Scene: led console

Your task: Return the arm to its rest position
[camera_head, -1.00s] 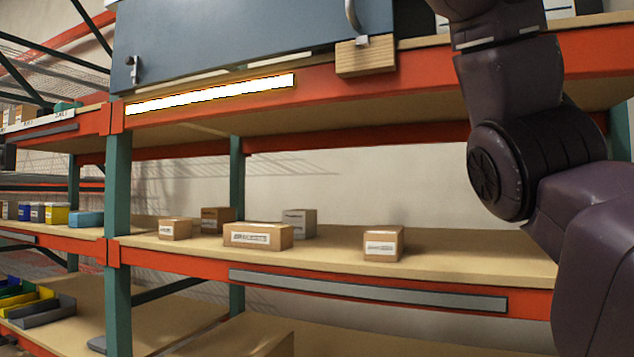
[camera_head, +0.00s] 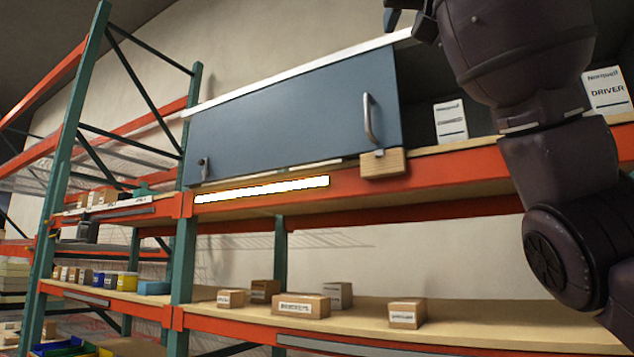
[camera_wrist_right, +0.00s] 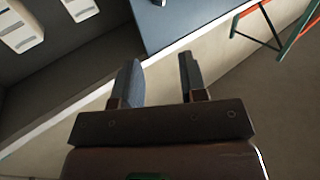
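My right arm comes in from the right in the head view, raised high in front of the upper shelf. Its gripper (camera_head: 408,20) shows at the top edge, partly cut off. In the right wrist view the two fingers of this gripper (camera_wrist_right: 158,72) stand apart with nothing between them. The blue-grey cabinet door (camera_head: 285,125) and its handle (camera_head: 369,119) are left of and below the gripper, apart from it. The lit LED strip (camera_head: 262,189) runs along the orange beam below the door. My left gripper is not in view.
White boxes (camera_head: 451,120) stand in the open cabinet part on the right; one labelled Driver (camera_head: 607,91) is beside my arm. Cardboard boxes (camera_head: 301,305) sit on the lower shelf (camera_head: 470,325). A green rack post (camera_head: 182,270) stands at the left. Free air lies before the door.

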